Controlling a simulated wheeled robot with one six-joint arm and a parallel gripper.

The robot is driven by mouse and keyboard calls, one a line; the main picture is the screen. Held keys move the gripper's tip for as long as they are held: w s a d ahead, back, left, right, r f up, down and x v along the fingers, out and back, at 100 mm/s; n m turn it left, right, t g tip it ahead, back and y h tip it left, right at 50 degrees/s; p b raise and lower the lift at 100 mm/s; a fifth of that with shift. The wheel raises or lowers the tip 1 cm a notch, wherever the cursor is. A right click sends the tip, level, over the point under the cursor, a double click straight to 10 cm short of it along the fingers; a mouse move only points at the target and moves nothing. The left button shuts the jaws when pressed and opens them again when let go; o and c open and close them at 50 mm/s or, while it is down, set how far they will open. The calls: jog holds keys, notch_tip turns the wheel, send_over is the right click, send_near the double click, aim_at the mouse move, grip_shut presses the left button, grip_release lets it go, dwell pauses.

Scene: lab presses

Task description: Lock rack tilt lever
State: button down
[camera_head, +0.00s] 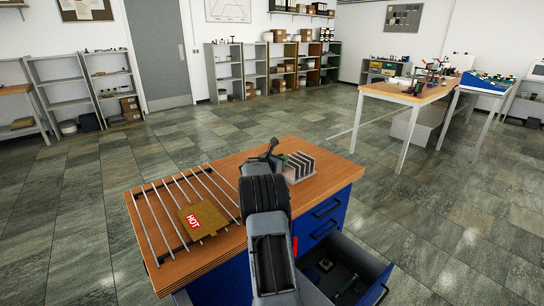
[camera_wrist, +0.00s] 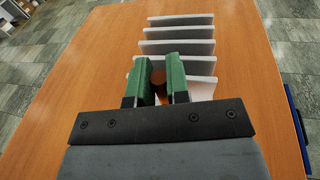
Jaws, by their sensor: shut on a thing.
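The rack (camera_head: 301,166) is a row of upright grey plates at the right rear of the wooden bench top. In the wrist view its pale plates (camera_wrist: 180,34) lie just beyond my fingers. My gripper (camera_wrist: 160,75) has two green fingers, closed around a small reddish-brown round knob (camera_wrist: 158,76) with a short stem, which seems to be the tilt lever. The knob sits between the fingers at the rack's near end. In the head view my arm hides the lever, and only a bit of green finger shows beside the rack.
On the bench's left is a stand of metal rods (camera_head: 160,215) with a brown board (camera_head: 202,219) marked HOT. A blue drawer (camera_head: 345,275) stands open at the front right, with small items inside. The wooden top (camera_wrist: 75,80) left of the rack is bare.

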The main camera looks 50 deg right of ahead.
jog(key=c, duration=1.1)
grip_release()
jog(key=shift+d, duration=0.1)
jog(key=a+r, duration=0.1)
jog(key=a, duration=1.2)
jog(key=shift+s+a+r, duration=0.35)
jog(key=s+a+r+m+t+y+p, duration=0.1)
jog(key=s+a+r+m+y+p, duration=0.2)
jog(key=a, duration=0.9)
jog(key=s+a+r+m+t+y+p, duration=0.1)
jog(key=s+a+r+m+y+p, duration=0.2)
jog(key=a, duration=1)
jog(key=s+a+r+m+y+p, duration=0.3)
jog(key=s+a+m+y+p, duration=0.3)
jog(key=s+a+m+y, duration=0.4)
jog(key=s+a+m, duration=0.2)
jog(key=s, duration=0.2)
jog(key=shift+a+t+y, duration=0.3)
jog(key=shift+a+t, duration=0.1)
